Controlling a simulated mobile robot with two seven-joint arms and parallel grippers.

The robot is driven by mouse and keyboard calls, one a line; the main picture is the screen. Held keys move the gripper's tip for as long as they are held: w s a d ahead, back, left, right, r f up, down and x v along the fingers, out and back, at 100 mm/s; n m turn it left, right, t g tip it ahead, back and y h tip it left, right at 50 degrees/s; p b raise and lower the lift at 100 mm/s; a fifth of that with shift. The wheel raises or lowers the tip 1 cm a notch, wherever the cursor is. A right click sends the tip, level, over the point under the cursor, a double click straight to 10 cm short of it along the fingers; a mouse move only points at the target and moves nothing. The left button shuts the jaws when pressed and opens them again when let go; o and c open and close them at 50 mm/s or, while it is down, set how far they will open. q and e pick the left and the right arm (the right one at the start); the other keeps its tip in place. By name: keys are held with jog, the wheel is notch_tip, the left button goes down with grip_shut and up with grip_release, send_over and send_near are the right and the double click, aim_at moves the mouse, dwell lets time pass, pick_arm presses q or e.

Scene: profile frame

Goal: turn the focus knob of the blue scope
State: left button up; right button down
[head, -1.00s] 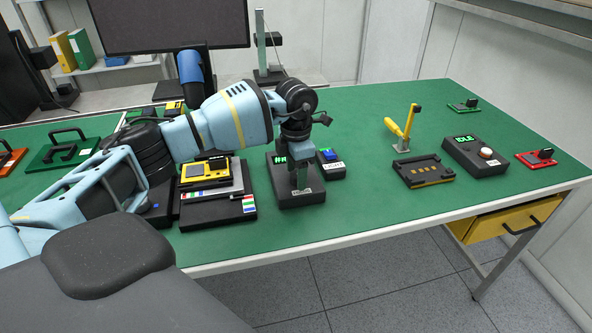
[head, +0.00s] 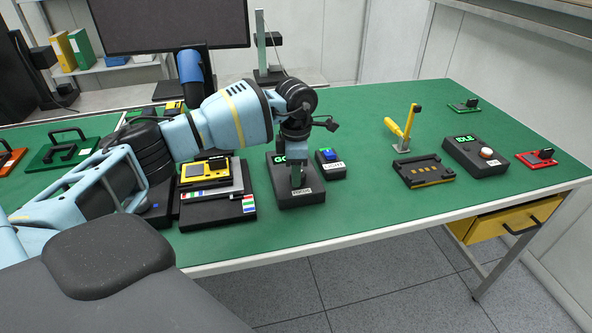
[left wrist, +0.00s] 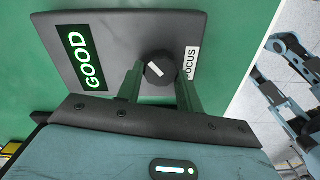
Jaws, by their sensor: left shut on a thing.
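The focus box (head: 310,196) is dark grey and lies on the green bench in the head view. In the left wrist view, its black round knob (left wrist: 159,66) has a white pointer line and sits beside a FOCUS label (left wrist: 191,63). A green display (left wrist: 83,61) on the box reads GOOD. My left gripper (head: 298,184) points down over the box, shut on the knob, with one finger on each side. In the head view the gripper hides the knob and part of the display. A blue tube (head: 190,70), perhaps the scope, stands behind my arm. My right gripper is not seen.
A small box with a blue button (head: 328,155) stands close right of the focus box. A yellow device (head: 207,171) lies to its left. Farther right are a yellow-handled clamp (head: 403,135), a dark tray (head: 423,171) and an IDLE box (head: 474,157). Bench between is clear.

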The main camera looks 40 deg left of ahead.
pick_arm(q)
jog(key=shift+m, duration=0.6)
jog(key=o, duration=1)
jog(key=shift+r, duration=3.9)
